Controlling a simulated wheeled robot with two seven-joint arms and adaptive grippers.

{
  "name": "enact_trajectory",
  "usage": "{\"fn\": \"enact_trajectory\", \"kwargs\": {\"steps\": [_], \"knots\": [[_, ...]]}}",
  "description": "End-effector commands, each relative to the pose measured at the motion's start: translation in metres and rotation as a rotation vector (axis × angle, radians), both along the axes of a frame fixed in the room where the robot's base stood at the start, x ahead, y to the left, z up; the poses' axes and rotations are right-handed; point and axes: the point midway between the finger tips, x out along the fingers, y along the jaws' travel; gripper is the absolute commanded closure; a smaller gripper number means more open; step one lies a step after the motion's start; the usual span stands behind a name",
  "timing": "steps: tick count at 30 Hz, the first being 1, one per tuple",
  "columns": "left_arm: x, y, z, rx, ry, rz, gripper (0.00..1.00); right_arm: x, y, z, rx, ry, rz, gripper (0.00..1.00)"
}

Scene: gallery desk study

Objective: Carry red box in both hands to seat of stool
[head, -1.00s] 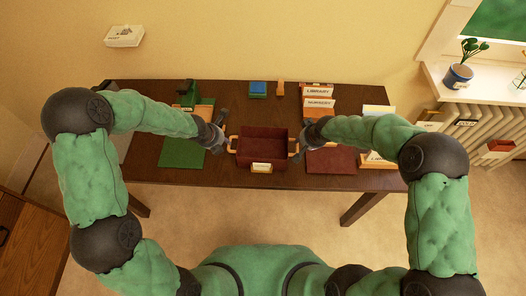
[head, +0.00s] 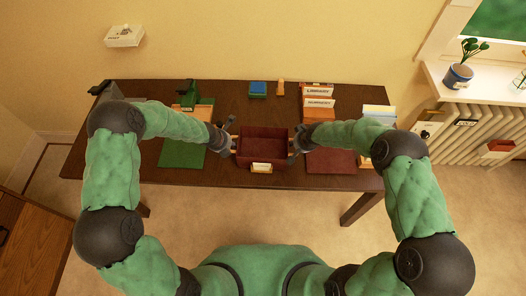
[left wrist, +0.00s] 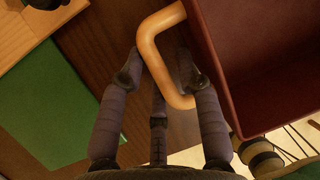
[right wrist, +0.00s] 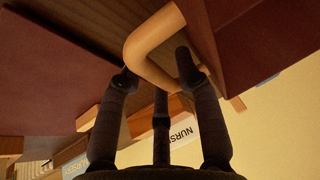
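The red box (head: 264,158) is an open dark-red tray with a small label on its front and a wooden handle at each side. It sits on the dark desk (head: 215,178). My left gripper (head: 230,138) is at the box's left side; in the left wrist view its open fingers (left wrist: 160,75) straddle the left handle (left wrist: 152,42). My right gripper (head: 297,145) is at the right side; in the right wrist view its open fingers (right wrist: 155,72) straddle the right handle (right wrist: 143,40). I cannot tell whether any finger touches. No stool is visible.
A green mat (head: 182,155) lies left of the box and a dark-red mat (head: 332,161) right of it. Labelled card holders (head: 319,103) and a blue block (head: 258,88) stand behind. A wooden cabinet (head: 38,240) is at lower left. Floor shows before the desk.

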Motion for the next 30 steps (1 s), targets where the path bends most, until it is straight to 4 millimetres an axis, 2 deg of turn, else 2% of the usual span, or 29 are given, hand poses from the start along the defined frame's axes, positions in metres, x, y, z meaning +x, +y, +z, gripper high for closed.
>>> {"fn": "enact_trajectory", "kwargs": {"steps": [3, 6, 7, 22, 30], "knots": [[0.0, 0.0, 0.0, 0.0, 0.0, 0.0, 0.66, 0.0, 0.0, 0.0, 0.0, 0.0, 0.0, 0.66], [0.0, 0.0, 0.0, 0.0, 0.0, 0.0, 0.94, 0.0, 0.0, 0.0, 0.0, 0.0, 0.0, 0.94], [0.0, 0.0, 0.0, 0.0, 0.0, 0.0, 1.0, 0.0, 0.0, 0.0, 0.0, 0.0, 0.0, 1.0], [0.001, 0.0, 0.003, 0.0, -0.002, -0.001, 1.0, 0.001, 0.0, 0.004, -0.001, -0.003, 0.0, 1.0], [0.001, 0.0, 0.017, 0.0, -0.003, 0.0, 1.0, 0.001, 0.0, 0.017, -0.001, -0.003, 0.0, 1.0]]}}
